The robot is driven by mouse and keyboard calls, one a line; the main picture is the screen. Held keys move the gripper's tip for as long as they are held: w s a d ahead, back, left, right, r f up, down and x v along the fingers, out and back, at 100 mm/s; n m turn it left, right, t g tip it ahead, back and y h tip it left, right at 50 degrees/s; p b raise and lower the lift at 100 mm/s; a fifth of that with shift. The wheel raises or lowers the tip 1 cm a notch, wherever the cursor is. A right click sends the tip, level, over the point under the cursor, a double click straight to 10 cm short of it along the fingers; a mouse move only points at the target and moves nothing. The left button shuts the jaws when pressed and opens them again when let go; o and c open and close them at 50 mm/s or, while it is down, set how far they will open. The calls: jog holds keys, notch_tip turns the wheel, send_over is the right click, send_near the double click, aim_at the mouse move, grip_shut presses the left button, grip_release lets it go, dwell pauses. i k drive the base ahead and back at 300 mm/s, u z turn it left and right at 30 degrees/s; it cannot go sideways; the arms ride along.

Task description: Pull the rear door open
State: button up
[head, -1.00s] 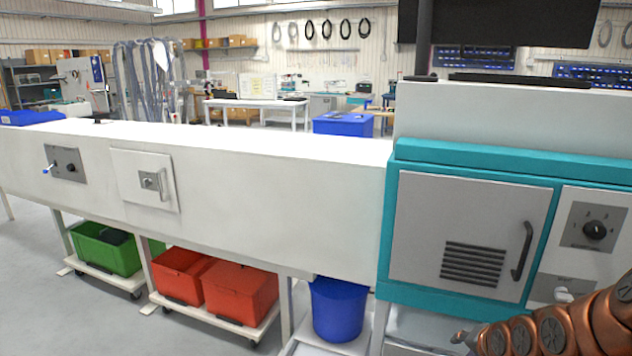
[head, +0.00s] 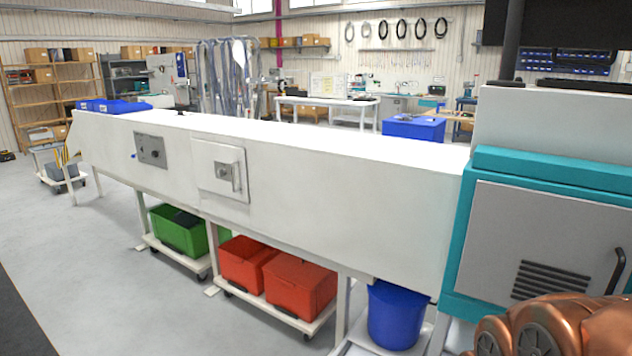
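A small white door (head: 218,172) with a metal latch handle (head: 228,174) is set in the front of the long white machine housing and looks shut. A grey door (head: 545,245) with a vent and a dark bar handle (head: 615,271) sits in the teal-framed cabinet at the right and also looks shut. I cannot tell which one is the rear door. Copper-coloured links of my arm show at the lower right, in front of the teal cabinet's lower part. My gripper is not in view, and no hand is seen on either handle.
A grey panel with a knob (head: 151,151) is left of the white door. Red crates (head: 299,284) and a green crate (head: 178,231) stand on dollies under the long housing (head: 340,200), near a blue bin (head: 395,315).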

aim_at(520, 244)
jog(key=u, duration=1)
jog(key=k, duration=0.35)
jog(key=z, duration=0.4)
